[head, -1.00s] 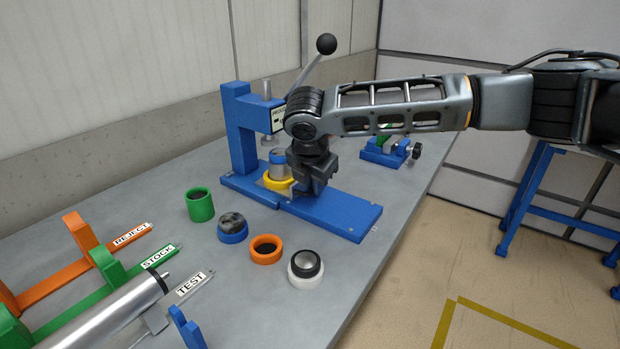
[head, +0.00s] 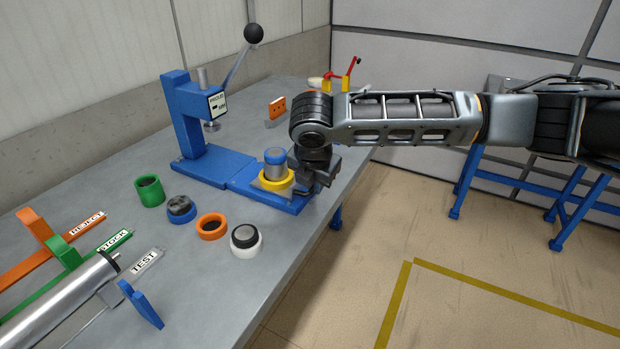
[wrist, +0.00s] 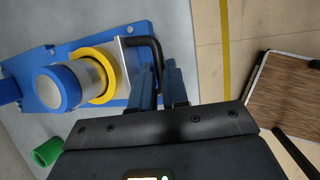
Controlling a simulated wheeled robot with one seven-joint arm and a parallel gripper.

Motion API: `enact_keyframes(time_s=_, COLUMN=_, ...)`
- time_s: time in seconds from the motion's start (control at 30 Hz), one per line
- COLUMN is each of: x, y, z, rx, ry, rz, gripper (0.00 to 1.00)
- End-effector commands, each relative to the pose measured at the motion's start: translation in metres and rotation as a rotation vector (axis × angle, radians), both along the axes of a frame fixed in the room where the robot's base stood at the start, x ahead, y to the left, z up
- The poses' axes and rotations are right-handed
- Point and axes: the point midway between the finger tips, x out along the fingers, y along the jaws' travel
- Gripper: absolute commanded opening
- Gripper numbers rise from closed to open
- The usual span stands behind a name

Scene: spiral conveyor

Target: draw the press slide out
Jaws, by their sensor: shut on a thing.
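The blue press (head: 188,110) stands on the table, its ram above the bare rear part of its base. The slide with its yellow ring (head: 268,185) sits at the base's near right end, clear of the ram. A silver cylinder with a blue band (head: 274,168) stands upright in the yellow ring. My gripper (head: 320,172) is beside the slide, at the base's end. In the wrist view, my gripper's fingers (wrist: 160,82) are shut on the slide's black handle (wrist: 152,45). The slide's metal plate (wrist: 125,48) shows beside the yellow ring. The handle is hidden in the head view.
Green (head: 149,191), blue (head: 181,209), orange (head: 212,226) and white (head: 246,241) parts stand in front of the press. Labelled REJECT, STOCK and TEST rails lie at left. The table edge is close to my gripper; open floor lies right.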

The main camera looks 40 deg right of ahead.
Motion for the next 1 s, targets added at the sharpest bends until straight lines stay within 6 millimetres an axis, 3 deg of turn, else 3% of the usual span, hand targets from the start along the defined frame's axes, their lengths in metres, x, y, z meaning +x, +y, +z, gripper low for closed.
enact_keyframes(time_s=0.3, x=0.0, y=0.0, z=0.0, rx=-0.001, ry=0.0, rz=0.0, gripper=0.0)
enact_keyframes(time_s=0.33, x=0.0, y=0.0, z=0.0, rx=-0.001, ry=0.0, rz=0.0, gripper=0.16)
enact_keyframes(time_s=0.6, x=0.0, y=0.0, z=0.0, rx=-0.001, ry=0.0, rz=0.0, gripper=0.4)
enact_keyframes(time_s=0.87, x=-0.001, y=0.0, z=0.002, rx=0.0, ry=-0.001, rz=0.0, gripper=0.4)
enact_keyframes(time_s=1.0, x=-0.005, y=0.005, z=0.016, rx=0.0, ry=-0.003, rz=0.001, gripper=0.4)
